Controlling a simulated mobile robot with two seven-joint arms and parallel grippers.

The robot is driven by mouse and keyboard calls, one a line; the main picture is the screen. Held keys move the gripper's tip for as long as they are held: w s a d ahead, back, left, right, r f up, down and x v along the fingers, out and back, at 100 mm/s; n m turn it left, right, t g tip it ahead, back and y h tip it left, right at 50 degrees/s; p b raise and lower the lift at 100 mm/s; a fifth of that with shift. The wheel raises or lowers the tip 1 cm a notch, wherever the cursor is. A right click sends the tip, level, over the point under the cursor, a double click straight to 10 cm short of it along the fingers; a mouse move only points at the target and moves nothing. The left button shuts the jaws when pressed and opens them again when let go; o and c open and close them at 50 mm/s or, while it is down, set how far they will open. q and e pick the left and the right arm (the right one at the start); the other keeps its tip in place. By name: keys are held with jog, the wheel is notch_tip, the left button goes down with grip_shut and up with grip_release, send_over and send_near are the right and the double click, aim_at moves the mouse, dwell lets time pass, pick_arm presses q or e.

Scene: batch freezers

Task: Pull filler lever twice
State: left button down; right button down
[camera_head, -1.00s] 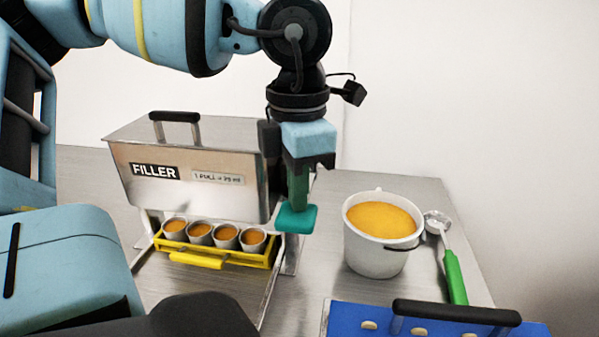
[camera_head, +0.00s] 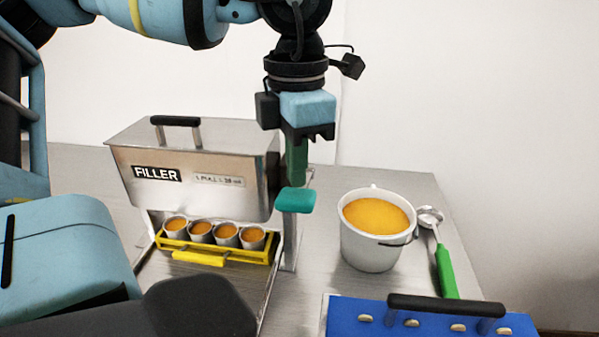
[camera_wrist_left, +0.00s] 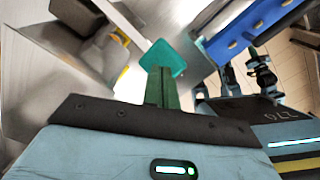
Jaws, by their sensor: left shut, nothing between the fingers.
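The steel filler (camera_head: 200,165) stands on the table at the left in the head view, labelled FILLER. Its teal lever knob (camera_head: 295,201) is at its right side, in front of a steel post. My left gripper (camera_head: 297,182) points down from above with its green fingers shut and nothing between them. The fingertips are just over the knob; I cannot tell whether they touch it. In the left wrist view the knob (camera_wrist_left: 165,57) shows just beyond the fingertips (camera_wrist_left: 160,72).
Several cups with orange filling (camera_head: 226,234) stand in a yellow tray (camera_head: 200,258) under the filler. A white bucket of orange mix (camera_head: 368,246), a green-handled scoop (camera_head: 446,272) and a blue lid with a black handle (camera_head: 430,325) are to the right.

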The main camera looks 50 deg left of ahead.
jog(key=shift+s, duration=0.35)
